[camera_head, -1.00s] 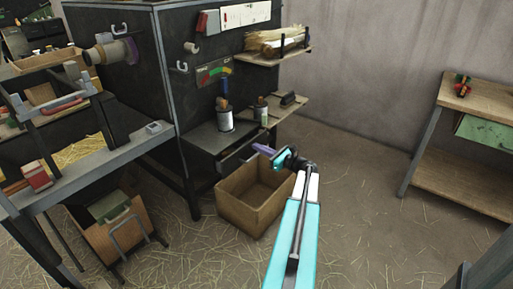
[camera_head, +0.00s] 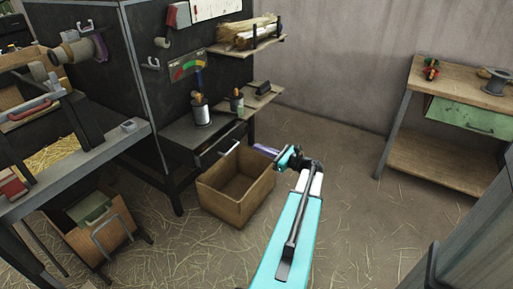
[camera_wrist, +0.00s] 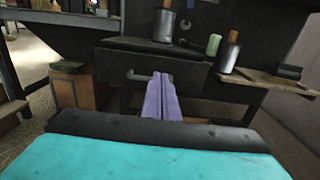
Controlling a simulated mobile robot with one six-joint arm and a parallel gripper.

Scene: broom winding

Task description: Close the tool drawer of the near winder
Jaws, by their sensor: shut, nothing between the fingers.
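The tool drawer (camera_head: 213,154) is a dark drawer under the dark bench at the winder. Its pale bar handle (camera_head: 230,149) shows just above the cardboard box's back edge. In the wrist view, the dark drawer front (camera_wrist: 195,72) faces me below the bench top, with the handle (camera_wrist: 139,76) left of centre. How far the drawer stands out is hard to tell. My gripper (camera_head: 264,149) has purple fingers, shut and empty, to the right of the handle in the head view. In the wrist view, the fingertips (camera_wrist: 160,78) overlap the drawer front beside the handle; contact cannot be told.
An open cardboard box (camera_head: 238,205) stands on the floor in front of the drawer. A can of tools (camera_head: 201,114) stands on the bench top (camera_head: 185,134). A wooden side shelf (camera_head: 262,98) juts out to its right. A wooden table (camera_head: 425,160) with a green drawer stands at right; straw-strewn floor lies between.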

